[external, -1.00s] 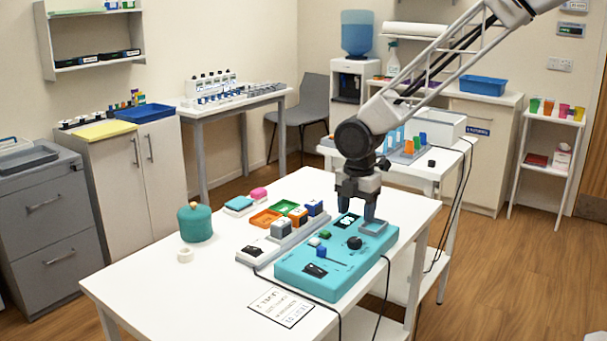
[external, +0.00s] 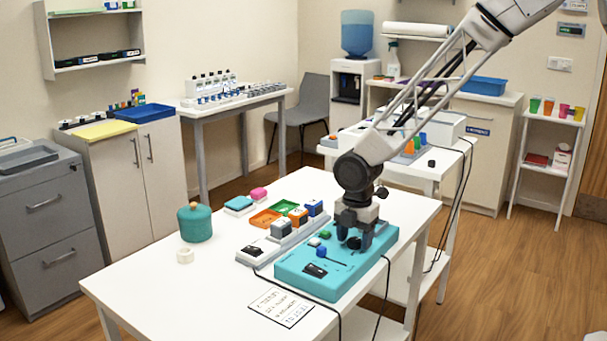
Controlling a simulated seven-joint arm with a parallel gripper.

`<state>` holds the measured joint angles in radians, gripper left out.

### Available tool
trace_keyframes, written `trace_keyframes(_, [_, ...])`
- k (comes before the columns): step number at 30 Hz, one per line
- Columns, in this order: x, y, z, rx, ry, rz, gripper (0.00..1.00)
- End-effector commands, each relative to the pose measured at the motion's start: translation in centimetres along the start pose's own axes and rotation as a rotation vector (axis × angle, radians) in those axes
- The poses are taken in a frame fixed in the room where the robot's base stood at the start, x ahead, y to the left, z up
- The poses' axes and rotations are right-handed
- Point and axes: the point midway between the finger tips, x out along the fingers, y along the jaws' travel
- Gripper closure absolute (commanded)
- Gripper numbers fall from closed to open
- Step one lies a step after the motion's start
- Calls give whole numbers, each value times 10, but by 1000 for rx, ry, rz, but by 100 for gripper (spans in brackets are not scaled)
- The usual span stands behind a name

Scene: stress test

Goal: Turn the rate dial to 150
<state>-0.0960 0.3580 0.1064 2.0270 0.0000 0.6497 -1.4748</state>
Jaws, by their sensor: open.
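The teal control panel (external: 312,290) lies on the white table, with a blue control, a green button and a dark switch on its near part. The black round dial (external: 353,243) is on the panel's right half, mostly hidden by my gripper. My gripper (external: 355,240) points down over the dial, its fingers low at the panel surface on either side of it. The fingers look apart. I cannot tell whether they touch the dial. The dial's markings and setting cannot be read. The panel's display is hidden behind my gripper.
A printed card (external: 281,307) lies in front of the panel. Black cables run over the table edge.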

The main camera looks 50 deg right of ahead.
Motion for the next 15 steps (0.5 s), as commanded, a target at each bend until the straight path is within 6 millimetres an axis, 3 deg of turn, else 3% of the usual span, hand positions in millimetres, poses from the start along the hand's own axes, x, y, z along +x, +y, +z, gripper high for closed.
trace_keyframes(11, [3,0,0,0,0,0,42])
trace_keyframes(15, [3,0,0,0,0,0,64])
